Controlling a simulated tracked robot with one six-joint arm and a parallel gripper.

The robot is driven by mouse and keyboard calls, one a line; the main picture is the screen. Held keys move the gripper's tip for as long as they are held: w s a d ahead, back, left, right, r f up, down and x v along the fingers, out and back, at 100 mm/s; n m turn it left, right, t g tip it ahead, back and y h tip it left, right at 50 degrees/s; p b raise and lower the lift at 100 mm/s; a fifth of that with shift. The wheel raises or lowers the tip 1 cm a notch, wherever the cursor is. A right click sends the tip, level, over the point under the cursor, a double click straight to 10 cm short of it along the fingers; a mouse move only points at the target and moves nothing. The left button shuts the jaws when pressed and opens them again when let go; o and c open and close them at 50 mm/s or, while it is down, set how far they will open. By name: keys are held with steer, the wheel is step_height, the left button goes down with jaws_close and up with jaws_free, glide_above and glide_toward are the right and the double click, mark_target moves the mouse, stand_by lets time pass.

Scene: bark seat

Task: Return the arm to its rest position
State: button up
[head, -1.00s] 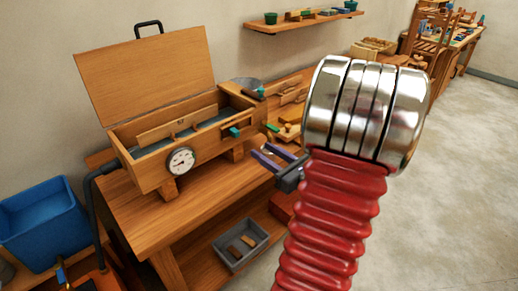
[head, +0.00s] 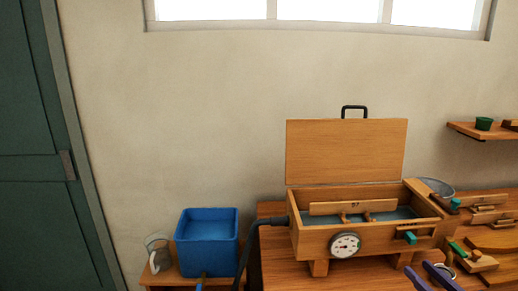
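The purple fingers of my gripper (head: 418,267) show at the bottom right of the head view, over the bench in front of the wooden box. The two fingers stand apart, and I see nothing held between them. The rest of my arm is cut off by the lower edge of the picture, so its pose is hidden.
A wooden box (head: 385,242) with a raised lid (head: 346,152), a dial gauge (head: 345,245) and a black hose (head: 248,243) stands on the bench. A blue tub (head: 207,250) and a glass jug (head: 158,254) are to its left. Tools and wood pieces lie at right.

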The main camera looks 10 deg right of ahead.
steer(key=w+a+n+g+y, duration=0.1)
steer(key=a+n+g+y, duration=0.4)
steer(key=a, duration=0.6)
steer(key=w+a+n+g+y, duration=0.25)
steer(key=a+n, duration=0.45)
steer(key=a, duration=0.4)
steer(key=s+a+f+n+g+h, duration=0.1)
steer(key=s+a+n+g+h, duration=0.45)
steer(key=s+a+n, duration=0.75)
steer(key=r+n, duration=0.1)
steer(key=n, duration=0.2)
steer(key=w+d+r+n+h, duration=0.1)
steer(key=r+n, duration=0.1)
steer(key=n, duration=0.1)
steer(key=w+d+r+n+t+h, duration=0.1)
steer(key=n, duration=0.2)
steer(key=shift+r+n, duration=0.35)
steer(key=shift+n, duration=0.05)
steer(key=shift+c, duration=0.6)
